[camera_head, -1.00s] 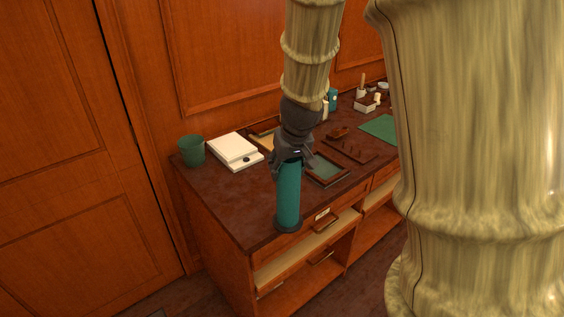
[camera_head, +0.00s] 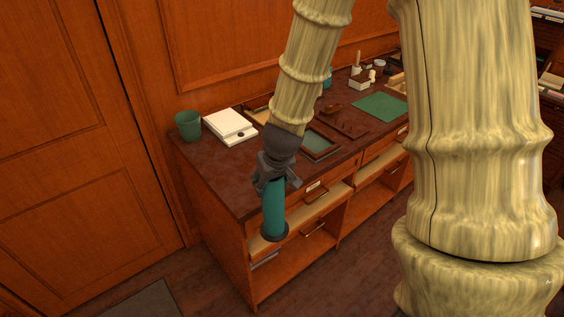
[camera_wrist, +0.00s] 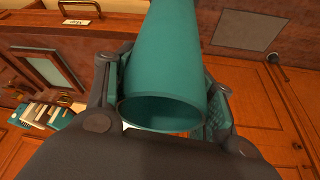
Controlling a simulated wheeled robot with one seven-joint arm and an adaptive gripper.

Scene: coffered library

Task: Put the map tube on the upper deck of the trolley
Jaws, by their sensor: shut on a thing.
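The map tube (camera_head: 274,212) is a teal cylinder with a dark lower end cap. My gripper (camera_head: 270,184) is shut on its upper part and holds it nearly upright. In the head view the tube hangs in front of the desk's near edge, with its lower end overlapping the open shelf front. In the wrist view the tube (camera_wrist: 166,70) fills the middle between the two fingers (camera_wrist: 165,95), its near end rim facing the camera. No trolley can be made out in these frames.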

